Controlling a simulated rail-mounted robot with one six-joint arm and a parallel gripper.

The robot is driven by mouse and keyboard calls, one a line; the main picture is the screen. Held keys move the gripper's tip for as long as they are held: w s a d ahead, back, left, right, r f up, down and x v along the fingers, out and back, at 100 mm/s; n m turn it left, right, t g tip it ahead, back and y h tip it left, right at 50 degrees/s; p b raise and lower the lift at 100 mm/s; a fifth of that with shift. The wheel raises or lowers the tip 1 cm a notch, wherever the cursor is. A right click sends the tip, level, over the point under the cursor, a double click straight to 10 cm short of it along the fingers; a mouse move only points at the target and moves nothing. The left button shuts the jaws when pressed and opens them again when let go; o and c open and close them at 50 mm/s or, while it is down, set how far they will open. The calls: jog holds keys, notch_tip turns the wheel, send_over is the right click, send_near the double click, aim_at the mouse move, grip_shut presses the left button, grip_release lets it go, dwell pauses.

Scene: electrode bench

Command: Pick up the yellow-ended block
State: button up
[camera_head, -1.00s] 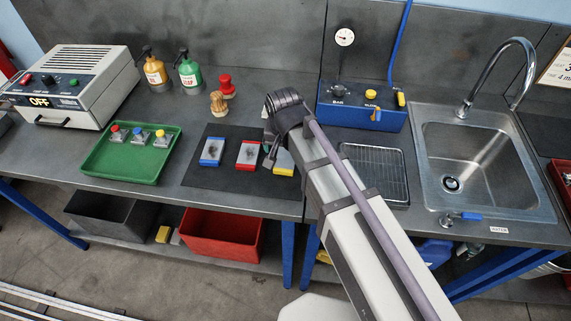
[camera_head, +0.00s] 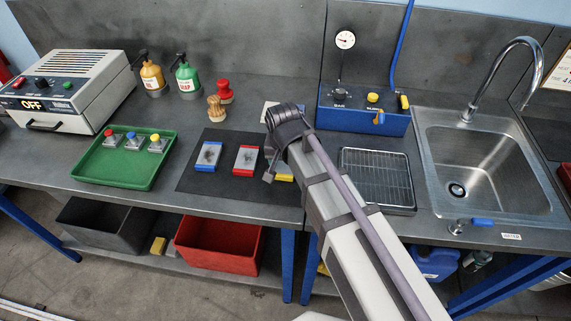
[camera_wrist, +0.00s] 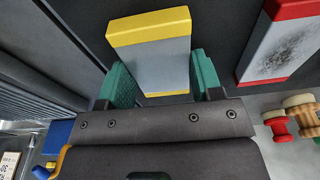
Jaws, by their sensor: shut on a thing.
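The yellow-ended block (camera_wrist: 155,58) is grey with yellow ends. In the wrist view it sits between the two green finger pads of my gripper (camera_wrist: 160,80), which are shut on its sides. In the head view only a yellow end of the block (camera_head: 284,178) shows, at the right of the black mat (camera_head: 228,186); my arm hides the rest. I cannot tell whether the block is clear of the mat.
A blue-ended block (camera_head: 208,154) and a red-ended block (camera_head: 245,159) lie on the mat to the left. A green tray (camera_head: 88,172) with several small pieces stands further left. A wire rack (camera_head: 376,176) and a sink (camera_head: 470,165) are to the right.

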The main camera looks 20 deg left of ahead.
aim_at(285, 163)
jog(key=c, duration=0.6)
jog(key=shift+r, duration=0.1)
notch_tip(285, 163, up, 10)
jog(key=p, duration=1)
